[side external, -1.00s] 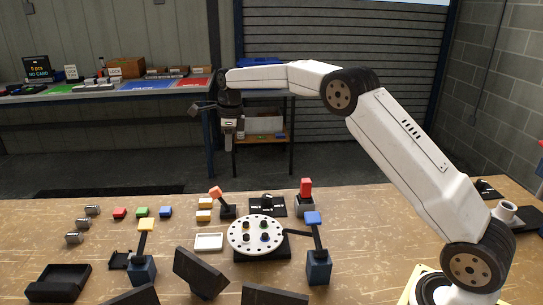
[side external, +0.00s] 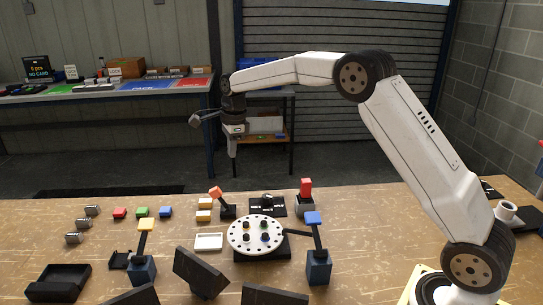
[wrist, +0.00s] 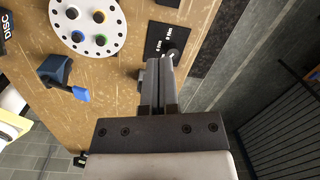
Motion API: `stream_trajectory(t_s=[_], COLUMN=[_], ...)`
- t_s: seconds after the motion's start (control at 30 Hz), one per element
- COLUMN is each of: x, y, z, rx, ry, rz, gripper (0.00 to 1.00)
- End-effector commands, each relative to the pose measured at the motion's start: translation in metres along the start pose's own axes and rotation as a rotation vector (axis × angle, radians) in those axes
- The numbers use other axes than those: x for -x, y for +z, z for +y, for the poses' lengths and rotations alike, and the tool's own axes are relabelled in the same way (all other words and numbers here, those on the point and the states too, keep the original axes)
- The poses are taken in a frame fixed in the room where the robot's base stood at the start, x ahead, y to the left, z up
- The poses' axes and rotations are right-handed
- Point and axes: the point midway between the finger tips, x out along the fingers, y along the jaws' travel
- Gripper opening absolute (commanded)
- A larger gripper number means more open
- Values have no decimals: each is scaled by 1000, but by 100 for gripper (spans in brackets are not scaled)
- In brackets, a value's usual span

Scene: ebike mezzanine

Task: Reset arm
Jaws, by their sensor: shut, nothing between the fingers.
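My gripper (side external: 233,153) hangs in the air above the far side of the workbench, fingers pointing down and empty. In the wrist view my gripper (wrist: 158,68) shows its two fingers closed together. My arm reaches from the base at the right, over the bench, with the elbow raised. Below and nearer the camera is a white round disc with holes (side external: 240,238), carrying several coloured pegs. It also shows at the upper left of the wrist view (wrist: 72,10). The gripper touches nothing.
Blue-topped (side external: 319,266) and yellow-topped (side external: 142,268) stands rise from the bench (side external: 100,250). A red-topped block (side external: 305,204), orange-tipped lever (side external: 217,194) and black plate (side external: 267,207) stand behind the disc. Small coloured blocks and metal cylinders lie left. The air around the gripper is clear.

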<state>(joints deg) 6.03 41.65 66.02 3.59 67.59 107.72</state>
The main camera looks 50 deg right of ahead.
Motion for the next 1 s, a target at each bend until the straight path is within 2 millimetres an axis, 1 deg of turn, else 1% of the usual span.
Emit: stream_trajectory(t_s=[0.03, 0.27, 0.57, 0.77, 1.0], x=[0, -9, -21, -30, -42], y=[-1, -6, -18, -29, -46], z=[8, 43, 97, 137, 190], rx=[62, 371, 777, 1051, 1379], ry=[-4, -27, -56, -73, -90], rz=[1, 8, 27, 45, 72], gripper=[0, 0, 0, 0, 0])
